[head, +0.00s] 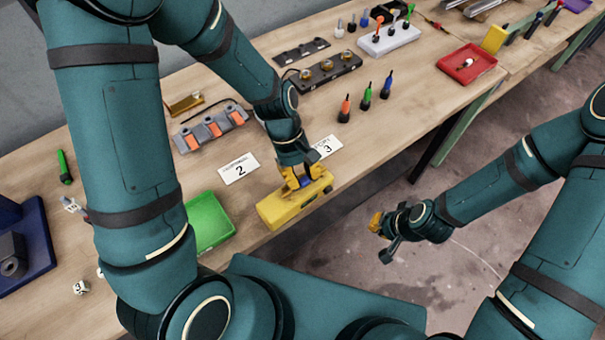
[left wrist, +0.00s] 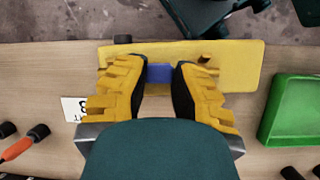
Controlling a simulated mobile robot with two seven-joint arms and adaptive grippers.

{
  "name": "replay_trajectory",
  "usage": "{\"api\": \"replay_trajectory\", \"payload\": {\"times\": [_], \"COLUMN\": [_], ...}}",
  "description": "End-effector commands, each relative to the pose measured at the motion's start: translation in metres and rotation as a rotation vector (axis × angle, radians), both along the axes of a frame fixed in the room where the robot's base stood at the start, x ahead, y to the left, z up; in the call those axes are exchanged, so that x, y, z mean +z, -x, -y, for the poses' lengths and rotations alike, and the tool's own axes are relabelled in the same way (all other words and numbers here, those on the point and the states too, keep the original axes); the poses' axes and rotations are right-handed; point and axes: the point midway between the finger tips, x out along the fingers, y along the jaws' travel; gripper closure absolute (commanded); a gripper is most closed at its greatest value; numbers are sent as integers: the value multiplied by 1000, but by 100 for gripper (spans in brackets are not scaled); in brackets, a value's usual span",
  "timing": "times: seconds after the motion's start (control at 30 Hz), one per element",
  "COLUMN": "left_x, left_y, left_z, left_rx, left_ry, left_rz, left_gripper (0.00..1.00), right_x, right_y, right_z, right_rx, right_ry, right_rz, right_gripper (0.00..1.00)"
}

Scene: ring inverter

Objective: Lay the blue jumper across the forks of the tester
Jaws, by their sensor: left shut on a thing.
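The yellow tester (head: 278,212) lies near the front edge of the bench, with its long body also showing in the left wrist view (left wrist: 235,65). My left gripper (head: 300,183) points down over the tester. In the left wrist view its yellow fingers (left wrist: 160,85) are shut on the blue jumper (left wrist: 159,73), which shows between them in front of the tester body. The forks are largely hidden by the fingers, and I cannot tell whether the jumper touches them. My right gripper (head: 383,238) hangs empty over the floor, its fingers apart.
A green tray (head: 210,222) stands left of the tester. Cards marked 2 (head: 239,168) and 3 (head: 327,147) lie behind it. A grey rack with orange parts (head: 211,130) and several coloured screwdrivers (head: 366,97) stand further back. A red tray (head: 466,64) is at the right.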

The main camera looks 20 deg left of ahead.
Motion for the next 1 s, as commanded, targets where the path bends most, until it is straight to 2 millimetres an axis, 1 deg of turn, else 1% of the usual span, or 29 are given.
{"api": "replay_trajectory", "payload": {"times": [0.07,0.1,0.13,0.17,0.43,0.57,0.67,0.9,1.0], "left_x": [-4,-4,-3,-3,-2,8,24,70,86], "left_y": [0,0,0,0,0,-2,-6,-18,-21], "left_z": [0,0,0,0,0,-2,-8,-25,-31], "left_rx": [0,0,0,0,0,0,-1,1,0], "left_ry": [0,0,0,0,0,0,0,0,0], "left_rz": [0,0,0,0,0,1,3,6,4], "left_gripper": [100,69,59,54,54,54,54,54,54], "right_x": [-3,-3,-2,-2,-1,3,7,17,20], "right_y": [0,1,1,1,0,-1,-2,-3,-3], "right_z": [0,0,0,0,0,0,0,1,1], "right_rx": [0,2,2,2,0,-2,-3,-6,-5], "right_ry": [0,0,0,0,0,0,1,1,0], "right_rz": [-1,-2,-2,-2,-1,2,4,7,7], "right_gripper": [100,100,100,100,100,100,100,100,100]}}
